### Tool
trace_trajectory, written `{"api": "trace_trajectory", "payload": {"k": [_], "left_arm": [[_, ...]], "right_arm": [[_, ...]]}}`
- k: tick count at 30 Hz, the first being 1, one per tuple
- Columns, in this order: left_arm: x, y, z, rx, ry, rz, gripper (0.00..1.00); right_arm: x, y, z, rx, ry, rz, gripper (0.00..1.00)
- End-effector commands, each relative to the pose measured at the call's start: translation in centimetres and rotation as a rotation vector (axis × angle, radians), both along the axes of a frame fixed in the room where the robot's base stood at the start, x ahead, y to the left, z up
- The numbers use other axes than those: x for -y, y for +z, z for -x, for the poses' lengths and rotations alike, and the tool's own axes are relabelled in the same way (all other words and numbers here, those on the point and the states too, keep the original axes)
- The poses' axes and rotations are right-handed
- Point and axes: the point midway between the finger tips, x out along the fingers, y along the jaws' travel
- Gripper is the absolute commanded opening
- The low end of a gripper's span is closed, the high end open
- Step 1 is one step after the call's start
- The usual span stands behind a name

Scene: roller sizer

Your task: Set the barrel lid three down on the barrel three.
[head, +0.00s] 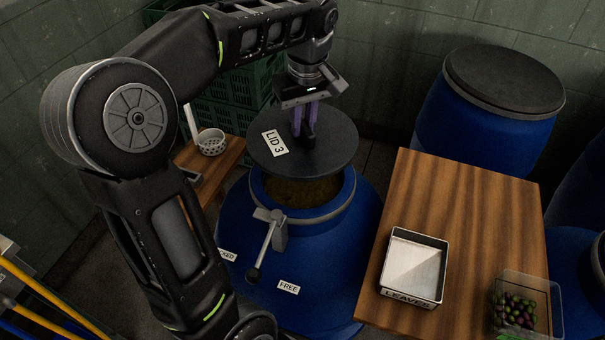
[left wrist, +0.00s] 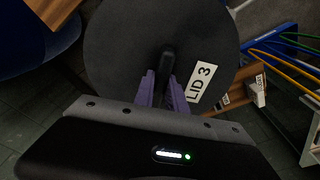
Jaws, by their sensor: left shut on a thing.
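The barrel lid three (head: 325,142) is a black disc with a white "LID 3" label. My left gripper (head: 304,132) is shut on the knob at its middle and holds it over the barrel three (head: 330,245). The lid sits above and a little behind the open mouth, so the front of the opening shows brownish contents. The left wrist view also shows the lid (left wrist: 120,50) and the purple fingers (left wrist: 165,88) on its knob. Whether the lid's far edge touches the barrel rim cannot be told. My right gripper is not in view.
A lever (head: 265,245) stands on the barrel's front near "FREE" and partly hidden labels. At right, a wooden table (head: 465,200) holds a "LEAVES" tray (head: 440,292) and a clear box of olives (head: 535,285). A lidded blue barrel (head: 480,125), green crates (head: 235,110) and a strainer (head: 211,143) stand behind.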

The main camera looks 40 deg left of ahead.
Motion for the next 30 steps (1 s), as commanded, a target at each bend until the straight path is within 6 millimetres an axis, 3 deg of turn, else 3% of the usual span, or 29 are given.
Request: {"api": "trace_trajectory", "payload": {"k": [5, 15, 26, 30], "left_arm": [[0.0, -0.7, 0.0, 0.000, -0.002, 0.000, 0.00], [0.0, -5.9, -0.1, 0.000, -0.003, 0.000, 0.00], [0.0, -6.4, -0.1, 0.001, -0.003, -0.001, 0.00], [0.0, -7.9, 0.0, -0.002, -0.003, 0.000, 0.00]], "right_arm": [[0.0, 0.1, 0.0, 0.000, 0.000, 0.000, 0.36], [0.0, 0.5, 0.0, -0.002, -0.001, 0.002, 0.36], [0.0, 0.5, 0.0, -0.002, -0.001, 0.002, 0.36], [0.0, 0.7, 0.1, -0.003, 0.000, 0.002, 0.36]]}}
